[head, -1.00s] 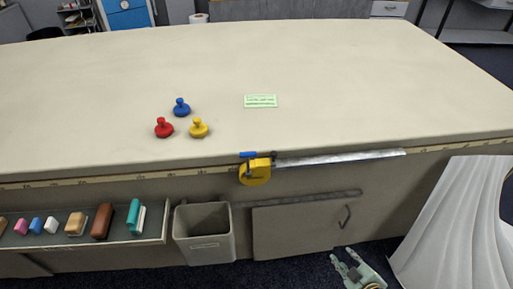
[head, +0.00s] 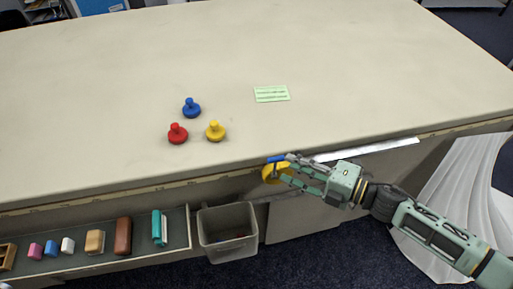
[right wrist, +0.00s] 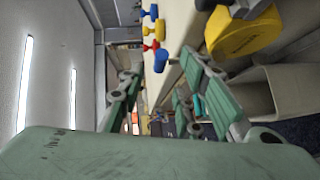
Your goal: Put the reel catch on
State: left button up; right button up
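The yellow tape reel (head: 269,174) hangs at the table's front edge, with a blue catch (head: 275,158) at its top. My right gripper (head: 287,169) reaches in from the right and covers part of the reel. In the right wrist view the fingers (right wrist: 160,68) are spread apart with nothing clamped between them. The blue catch (right wrist: 162,62) shows in the gap between them, and the yellow reel (right wrist: 245,32) is at the upper right. Whether a finger touches the catch, I cannot tell. My left gripper is not in view.
A pale metal strip (head: 375,148) runs right from the reel along the table edge. Red (head: 177,134), blue (head: 191,108) and yellow (head: 215,131) knobbed pieces and a green card (head: 271,93) lie on the table. A bin (head: 228,232) and a tray (head: 90,264) of several blocks are below.

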aim_at(276, 157)
jog(key=x, duration=0.1)
jog(key=p+x, duration=0.1)
jog(key=x, duration=0.1)
jog(key=shift+w+a+r, duration=0.1)
jog(key=shift+w+r, duration=0.05)
jog(key=x, duration=0.2)
jog(key=shift+a+p, duration=0.25)
jog(key=shift+p, duration=0.1)
jog(key=shift+w+a+f, duration=0.15)
jog(key=shift+a+f, duration=0.05)
jog(key=shift+f, duration=0.05)
jog(key=shift+c, duration=0.5)
jog(key=c, duration=0.4)
grip_shut()
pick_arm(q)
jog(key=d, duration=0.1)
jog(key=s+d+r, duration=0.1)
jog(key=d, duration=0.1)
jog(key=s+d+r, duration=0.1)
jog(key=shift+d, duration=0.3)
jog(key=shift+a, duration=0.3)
